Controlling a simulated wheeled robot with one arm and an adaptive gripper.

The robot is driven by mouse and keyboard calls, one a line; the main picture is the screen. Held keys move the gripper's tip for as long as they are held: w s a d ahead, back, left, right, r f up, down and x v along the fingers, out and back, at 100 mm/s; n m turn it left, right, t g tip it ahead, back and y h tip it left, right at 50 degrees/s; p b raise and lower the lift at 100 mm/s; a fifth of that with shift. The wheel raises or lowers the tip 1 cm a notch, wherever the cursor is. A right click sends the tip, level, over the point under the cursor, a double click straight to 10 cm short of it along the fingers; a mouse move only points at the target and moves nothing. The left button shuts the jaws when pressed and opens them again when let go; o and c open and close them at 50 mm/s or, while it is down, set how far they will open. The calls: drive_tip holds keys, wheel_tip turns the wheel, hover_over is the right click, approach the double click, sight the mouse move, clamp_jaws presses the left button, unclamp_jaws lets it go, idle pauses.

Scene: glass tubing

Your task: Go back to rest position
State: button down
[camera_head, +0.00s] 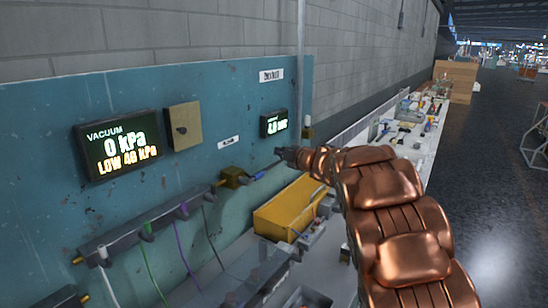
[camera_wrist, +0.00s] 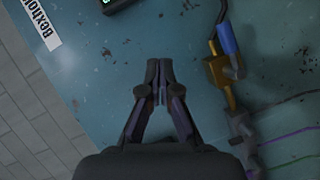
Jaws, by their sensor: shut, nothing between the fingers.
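My gripper (camera_wrist: 159,72) is shut and empty in the wrist view, in front of the blue panel (camera_wrist: 140,40). In the head view my gripper (camera_head: 281,152) is small and dark at the end of my copper-coloured arm, close to the panel. It appears just right of a brass valve (camera_head: 234,177) with a blue handle (camera_head: 262,172). The valve also shows in the wrist view (camera_wrist: 218,75), right of my fingers and apart from them. The vacuum display (camera_head: 118,145) reads 0 kPa and LOW 40 kPa.
A dark manifold (camera_head: 150,232) with green and purple tubes runs along the panel's lower part. A yellow bin (camera_head: 290,208) stands below my gripper. A small display (camera_head: 274,123) is on the panel near my gripper. Open floor (camera_head: 490,190) lies to the right.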

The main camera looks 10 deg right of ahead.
drive_tip(key=shift+s+d+r, duration=0.1)
drive_tip(key=shift+s+d, duration=0.05)
drive_tip(key=s+d+r+m+g+h, duration=0.1)
drive_tip(key=s+d+r+m+h, duration=0.1)
drive_tip(key=s+d+m+h, duration=0.55)
drive_tip(key=s+d+f+m+g+h, duration=0.25)
drive_tip(key=s+f+m+g, duration=0.2)
drive_tip(key=s, duration=0.75)
drive_tip(key=s+a+f+m+g+y, duration=0.1)
drive_tip(key=s+a+f+g, duration=0.3)
drive_tip(key=s, duration=1)
drive_tip(key=s+a+f+m+g+y, duration=0.2)
drive_tip(key=s+a+f, duration=0.4)
drive_tip(key=s, duration=0.8)
drive_tip(key=s+a+f+m+g+y, duration=0.2)
drive_tip(key=s+a+f+g, duration=0.3)
drive_tip(key=s, duration=0.8)
drive_tip(key=shift+s+a+g, duration=0.35)
drive_tip(key=shift+s+a, duration=0.05)
drive_tip(key=shift+a, duration=0.4)
drive_tip(key=shift+a, duration=0.1)
